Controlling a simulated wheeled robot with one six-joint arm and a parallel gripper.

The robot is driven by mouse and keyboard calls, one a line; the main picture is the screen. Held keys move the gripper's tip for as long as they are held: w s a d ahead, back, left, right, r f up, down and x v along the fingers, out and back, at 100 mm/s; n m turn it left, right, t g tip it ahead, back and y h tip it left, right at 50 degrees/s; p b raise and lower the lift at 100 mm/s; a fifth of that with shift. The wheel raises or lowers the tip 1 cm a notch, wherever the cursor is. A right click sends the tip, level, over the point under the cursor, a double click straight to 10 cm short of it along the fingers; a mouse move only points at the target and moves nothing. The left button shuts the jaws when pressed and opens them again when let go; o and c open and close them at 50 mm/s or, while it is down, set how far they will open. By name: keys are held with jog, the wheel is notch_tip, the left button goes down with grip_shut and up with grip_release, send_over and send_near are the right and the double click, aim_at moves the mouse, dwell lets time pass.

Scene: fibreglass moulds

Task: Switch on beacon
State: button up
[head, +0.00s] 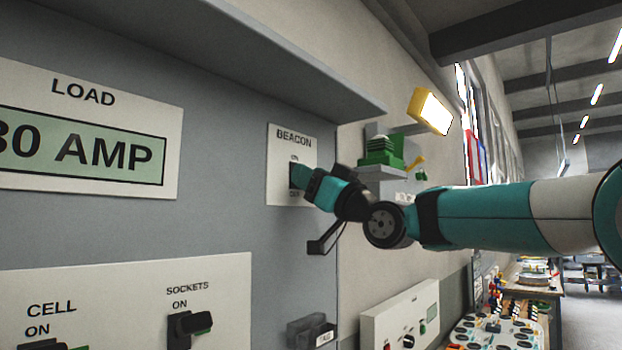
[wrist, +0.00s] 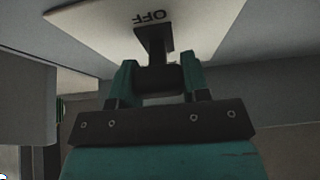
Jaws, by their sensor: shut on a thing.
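The BEACON panel (head: 280,142) is a white plate on the grey wall, marked ON above and OFF below. My gripper (head: 298,175) is at this panel in the head view and covers most of its switch. In the wrist view, my gripper (wrist: 156,82) has its two teal fingers on either side of the black switch lever (wrist: 155,45) and is shut on it. The upside-down OFF mark (wrist: 150,17) shows close to the lever. I cannot tell which way the lever is set.
A grey ledge (head: 230,45) overhangs the panel. A LOAD display (head: 85,145) and a panel with CELL and SOCKETS switches (head: 120,290) are to the left. A green domed unit (head: 382,150) and a lit yellow lamp (head: 430,110) are beyond my arm.

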jog(key=r+g+h+p, duration=0.1)
jog(key=h+p, duration=0.1)
jog(key=shift+r+g+p, duration=0.3)
jog(key=shift+r+p, duration=0.1)
jog(key=r+g+h+p, duration=0.1)
jog(key=h+p, duration=0.1)
jog(key=p, duration=0.2)
jog(key=shift+g, duration=0.3)
jog(key=h+p, duration=0.1)
jog(key=g+h+p, duration=0.1)
jog(key=p, duration=0.1)
jog(key=g+p, duration=0.1)
jog(key=shift+w+a+r+h+p, duration=0.2)
jog(key=shift+a+r+h+p, duration=0.1)
jog(key=shift+h+p, duration=0.1)
jog(key=shift+p, duration=0.4)
jog(key=shift+f+g+h, duration=0.1)
jog(key=shift+g+h, duration=0.2)
jog(key=o, duration=0.9)
